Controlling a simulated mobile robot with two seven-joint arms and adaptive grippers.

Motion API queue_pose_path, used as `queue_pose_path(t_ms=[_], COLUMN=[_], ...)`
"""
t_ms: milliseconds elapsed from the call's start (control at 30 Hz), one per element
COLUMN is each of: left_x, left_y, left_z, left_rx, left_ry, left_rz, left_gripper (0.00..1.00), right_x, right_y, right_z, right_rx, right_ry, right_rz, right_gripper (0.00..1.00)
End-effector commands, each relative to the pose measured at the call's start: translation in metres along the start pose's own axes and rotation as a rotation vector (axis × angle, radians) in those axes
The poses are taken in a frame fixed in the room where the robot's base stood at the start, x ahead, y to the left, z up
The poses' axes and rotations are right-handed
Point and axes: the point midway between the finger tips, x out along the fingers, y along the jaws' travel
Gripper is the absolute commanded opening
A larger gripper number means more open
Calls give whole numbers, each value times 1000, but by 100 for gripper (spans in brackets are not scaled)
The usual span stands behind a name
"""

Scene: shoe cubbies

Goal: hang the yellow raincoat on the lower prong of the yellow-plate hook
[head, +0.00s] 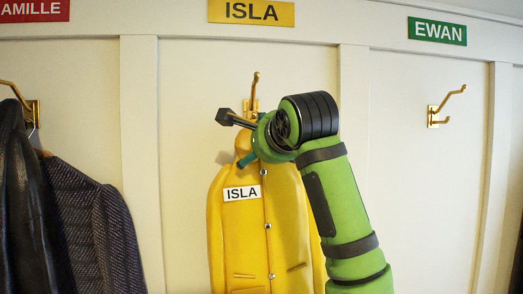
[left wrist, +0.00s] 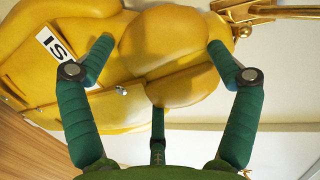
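The yellow raincoat (head: 240,240), with a white ISLA label, hangs upright below the brass hook (head: 255,88) under the yellow ISLA plate (head: 251,12). My left gripper (head: 246,150) is at its collar. The brass hook (left wrist: 262,12) is right beside the raincoat's top there. My gripper and the raincoat hide most of the lower prong, so I cannot tell whether the raincoat is on it. My right gripper is not in view.
Dark coats (head: 85,215) hang in the left bay under the red plate (head: 34,9). The right bay has an empty brass hook (head: 440,112) under the green EWAN plate (head: 437,31). Upright dividers (head: 142,160) separate the bays.

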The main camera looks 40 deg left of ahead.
Motion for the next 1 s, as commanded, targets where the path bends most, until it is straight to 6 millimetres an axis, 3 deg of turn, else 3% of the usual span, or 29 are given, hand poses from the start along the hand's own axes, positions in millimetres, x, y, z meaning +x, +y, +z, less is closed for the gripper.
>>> queue_pose_path(t_ms=[367, 800, 1000], left_x=[-9, -95, -117], left_y=[1, 0, 0], left_z=[-1, 0, 0], left_rx=[1, 0, 0], left_ry=[2, 0, -1], left_rz=[4, -2, 1], left_gripper=[90, 90, 90], right_x=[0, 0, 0], right_y=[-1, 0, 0], right_z=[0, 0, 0], right_rx=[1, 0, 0], right_ry=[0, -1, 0], right_rz=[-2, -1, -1], right_gripper=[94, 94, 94])
